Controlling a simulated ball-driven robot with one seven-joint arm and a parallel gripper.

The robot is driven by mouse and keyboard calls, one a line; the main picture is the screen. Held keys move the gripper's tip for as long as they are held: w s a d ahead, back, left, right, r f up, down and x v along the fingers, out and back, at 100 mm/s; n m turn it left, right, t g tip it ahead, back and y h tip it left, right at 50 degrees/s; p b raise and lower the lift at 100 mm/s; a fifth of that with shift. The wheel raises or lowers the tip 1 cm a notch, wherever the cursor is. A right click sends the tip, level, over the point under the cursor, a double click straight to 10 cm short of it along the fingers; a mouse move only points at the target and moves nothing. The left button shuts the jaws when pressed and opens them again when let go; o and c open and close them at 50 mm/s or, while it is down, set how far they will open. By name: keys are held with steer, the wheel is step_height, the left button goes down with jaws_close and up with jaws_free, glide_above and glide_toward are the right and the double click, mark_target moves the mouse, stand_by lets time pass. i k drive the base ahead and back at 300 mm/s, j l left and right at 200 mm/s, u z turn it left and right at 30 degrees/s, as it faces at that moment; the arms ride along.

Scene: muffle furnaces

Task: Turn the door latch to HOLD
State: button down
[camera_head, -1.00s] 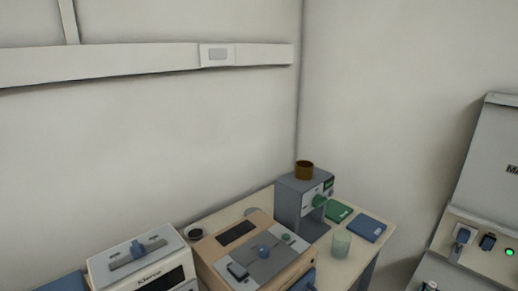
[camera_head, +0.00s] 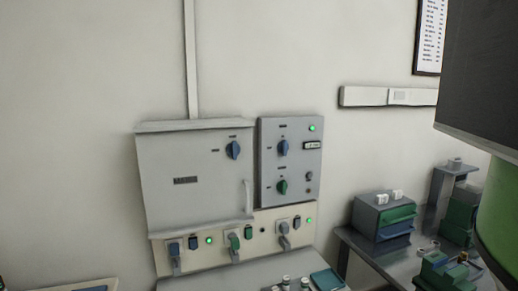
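A grey furnace (camera_head: 190,205) with a flat front door is against the back wall, left of centre. A blue knob (camera_head: 233,150) sits at the door's upper right, with small dark labels above it and to its left. The labels are too small to read, so I cannot tell which setting the knob points at or whether it is the latch. A pale upright handle (camera_head: 248,197) is at the door's right edge. The door looks shut. My gripper is not in view.
A control panel (camera_head: 296,160) beside the furnace has a blue knob (camera_head: 282,148), a green knob (camera_head: 282,187) and a green light. A cream strip (camera_head: 262,232) below carries several switches. Small jars (camera_head: 286,283) stand in front. A dark side table (camera_head: 358,243) holds boxes at right.

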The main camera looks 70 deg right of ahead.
mark_target(233, 150)
steer(key=l+z, duration=0.15)
steer(key=z, duration=1.1)
steer(key=i+j, duration=0.05)
